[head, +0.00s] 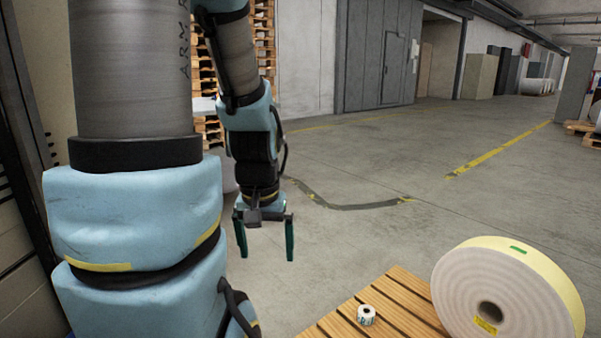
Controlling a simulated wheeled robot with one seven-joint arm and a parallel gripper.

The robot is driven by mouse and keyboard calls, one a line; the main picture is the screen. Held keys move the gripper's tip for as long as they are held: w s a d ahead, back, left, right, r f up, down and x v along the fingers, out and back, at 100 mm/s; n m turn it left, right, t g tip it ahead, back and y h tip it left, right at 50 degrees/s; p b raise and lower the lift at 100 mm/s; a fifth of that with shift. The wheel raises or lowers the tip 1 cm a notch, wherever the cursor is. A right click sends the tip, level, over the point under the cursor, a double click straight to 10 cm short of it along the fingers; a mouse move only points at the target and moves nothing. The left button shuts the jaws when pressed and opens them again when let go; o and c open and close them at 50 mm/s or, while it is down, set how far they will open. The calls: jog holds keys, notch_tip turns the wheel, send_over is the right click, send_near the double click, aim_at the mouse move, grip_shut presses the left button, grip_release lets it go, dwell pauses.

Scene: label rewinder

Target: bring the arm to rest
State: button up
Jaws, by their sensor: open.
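My gripper (265,240) hangs fingers-down at the end of my arm, left of the picture's middle. Its two dark green fingers are apart, with only floor showing between them. It is empty and apart from everything around it. My arm's blue and grey links fill the left side of the head view and hide what lies behind them.
Stacked pallets (205,75) stand behind my arm. The concrete floor (400,240) in the middle is clear.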

notch_tip(320, 180, up, 16)
jog(key=p, duration=1.3)
jog(key=shift+f, duration=0.15)
